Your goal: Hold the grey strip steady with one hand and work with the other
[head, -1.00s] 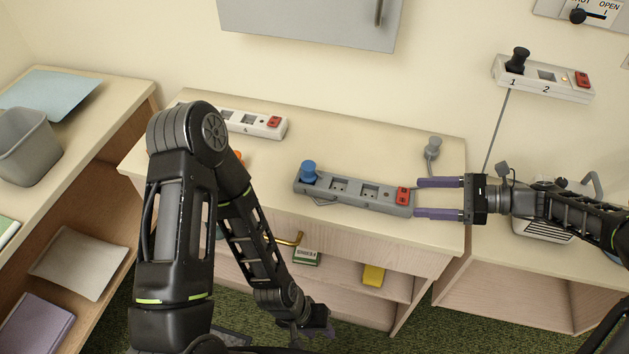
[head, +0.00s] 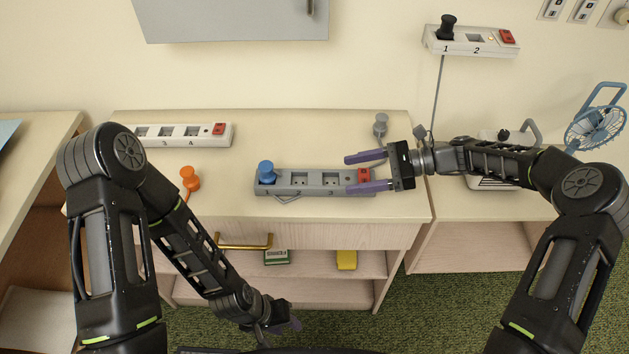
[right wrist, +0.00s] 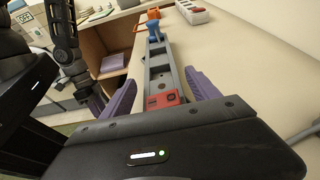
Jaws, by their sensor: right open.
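The grey strip (head: 316,181) lies on the cabinet top, with a blue plug (head: 266,172) in its left end and a red switch (head: 364,175) at its right end. My right gripper (head: 347,174) is open at the strip's right end. In the head view one finger shows behind the strip and one by its front edge. In the right wrist view the strip (right wrist: 160,76) runs between the two spread fingers, with a gap visible on the right. My left gripper (head: 279,328) hangs low in front of the cabinet, away from the strip; its jaws are unclear.
A white strip (head: 180,139) with a red switch lies behind left. An orange plug (head: 190,178) stands left of the grey strip, close to my left arm. A grey plug (head: 380,124) stands behind right. A wall strip (head: 470,40) holds a black plug. A blue fan (head: 596,125) is far right.

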